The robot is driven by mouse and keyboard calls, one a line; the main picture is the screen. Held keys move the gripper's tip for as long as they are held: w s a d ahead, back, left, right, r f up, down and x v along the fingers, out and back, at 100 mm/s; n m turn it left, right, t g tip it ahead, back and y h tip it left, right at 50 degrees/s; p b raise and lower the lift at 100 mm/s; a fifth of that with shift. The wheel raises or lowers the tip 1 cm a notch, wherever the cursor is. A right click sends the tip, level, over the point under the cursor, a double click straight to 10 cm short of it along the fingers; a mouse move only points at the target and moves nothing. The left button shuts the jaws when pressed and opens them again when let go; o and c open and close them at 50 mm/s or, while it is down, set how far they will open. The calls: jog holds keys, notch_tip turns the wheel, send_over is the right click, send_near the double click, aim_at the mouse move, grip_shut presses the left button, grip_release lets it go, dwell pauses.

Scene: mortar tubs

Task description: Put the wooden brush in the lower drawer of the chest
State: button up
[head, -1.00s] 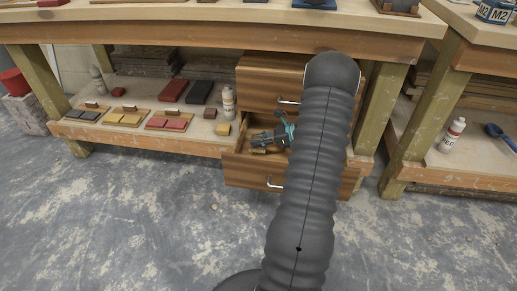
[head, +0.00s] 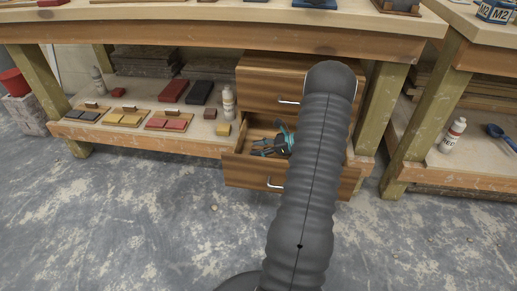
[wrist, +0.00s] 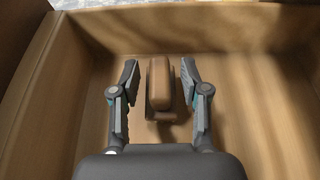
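The chest (head: 262,102) is brown wood and stands under the workbench. Its lower drawer (head: 245,172) is pulled out, and its walls and floor fill the wrist view (wrist: 255,75). My gripper (head: 262,147) is inside the open drawer, partly hidden behind my arm in the head view. In the wrist view, the wooden brush (wrist: 160,85) lies lengthwise between the fingers of my gripper (wrist: 160,64), with a gap on each side. The fingers are open. The brush appears to rest on the drawer floor. I cannot make the brush out in the head view.
The benchtop (head: 190,14) overhangs the chest. A second bench (head: 470,28) stands at right. The floor in front is clear.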

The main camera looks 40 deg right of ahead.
jog(key=shift+r, duration=0.3)
jog(key=v, duration=1.2)
jog(key=shift+f+p, duration=0.1)
jog(key=shift+p, duration=0.3)
jog(key=a+r+n+g+h, duration=0.1)
jog(key=a+r+n+g, duration=0.3)
jog(key=a, duration=0.5)
jog(key=a+r+n+g+h, duration=0.1)
jog(key=a+r+n, duration=0.45)
jog(key=a, duration=0.35)
jog(key=a+r+n+g+h, duration=0.1)
jog(key=a+r+n+g, duration=0.25)
jog(key=a+r, duration=0.35)
jog(key=s+a+r+n+t+h, duration=0.2)
jog(key=s+a+r+n+h, duration=0.1)
jog(key=s+a+n, duration=0.4)
jog(key=s+a+r+n+t+h, duration=0.2)
jog(key=s+a+r+n, duration=0.1)
jog(key=s+a+n, duration=0.4)
jog(key=shift+s+a+n+h, duration=0.4)
jog(key=shift+s+a, duration=0.2)
jog(key=shift+a, duration=0.35)
